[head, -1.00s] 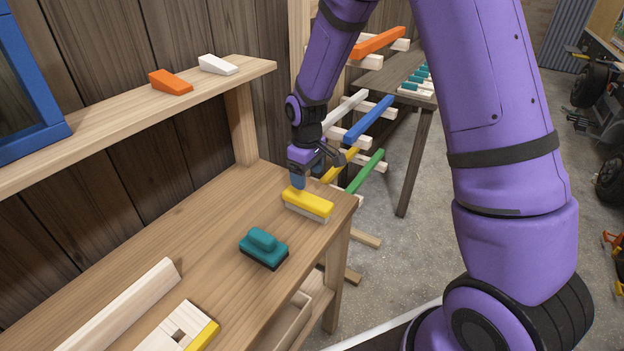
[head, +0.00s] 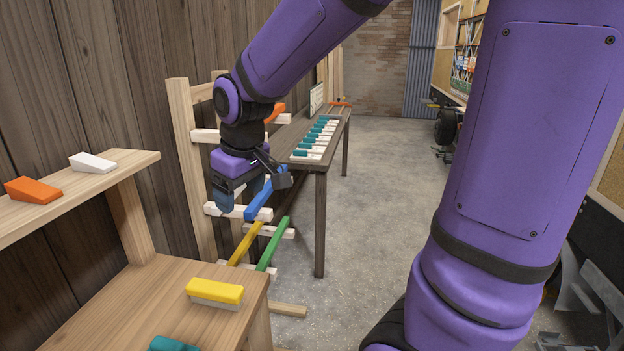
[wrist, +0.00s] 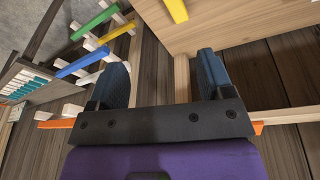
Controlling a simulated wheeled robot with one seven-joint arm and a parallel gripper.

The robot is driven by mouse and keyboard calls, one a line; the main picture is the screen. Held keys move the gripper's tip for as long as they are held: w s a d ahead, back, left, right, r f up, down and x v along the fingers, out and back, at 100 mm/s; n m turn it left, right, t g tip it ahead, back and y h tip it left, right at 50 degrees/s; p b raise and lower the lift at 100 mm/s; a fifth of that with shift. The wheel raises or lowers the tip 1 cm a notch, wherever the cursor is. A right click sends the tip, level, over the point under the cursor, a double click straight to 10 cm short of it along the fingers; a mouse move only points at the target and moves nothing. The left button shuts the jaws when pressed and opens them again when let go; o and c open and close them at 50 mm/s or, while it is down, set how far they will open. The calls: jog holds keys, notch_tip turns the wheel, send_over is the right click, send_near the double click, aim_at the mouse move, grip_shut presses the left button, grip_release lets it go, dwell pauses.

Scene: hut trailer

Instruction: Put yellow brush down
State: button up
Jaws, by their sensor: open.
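The yellow brush (head: 214,291), with pale bristles underneath, rests on the wooden workbench (head: 113,291) near its right end. In the wrist view a yellow piece, likely the brush (wrist: 176,10), shows at the top edge on the bench. My gripper (head: 238,196) is open and empty, raised above and beyond the brush, clear of it. Its two blue fingertips stand apart in the wrist view (wrist: 161,80), with nothing between them.
A teal brush (head: 173,344) lies on the bench at the bottom edge. A shelf (head: 68,203) holds an orange wedge (head: 34,190) and a white wedge (head: 93,163). A rack with coloured bars (head: 272,243) stands behind my gripper, beside a dark table (head: 321,176). Floor at centre is clear.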

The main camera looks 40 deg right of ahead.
jog(key=s+d+r+m+t, duration=0.1)
jog(key=s+r, duration=0.2)
jog(key=s, duration=0.5)
jog(key=s+d+r+m+t, duration=0.1)
jog(key=s+r, duration=0.3)
jog(key=s, duration=0.5)
jog(key=shift+d+m, duration=0.2)
jog(key=shift+m, duration=0.5)
jog(key=shift+o, duration=0.4)
jog(key=shift+r, duration=0.1)
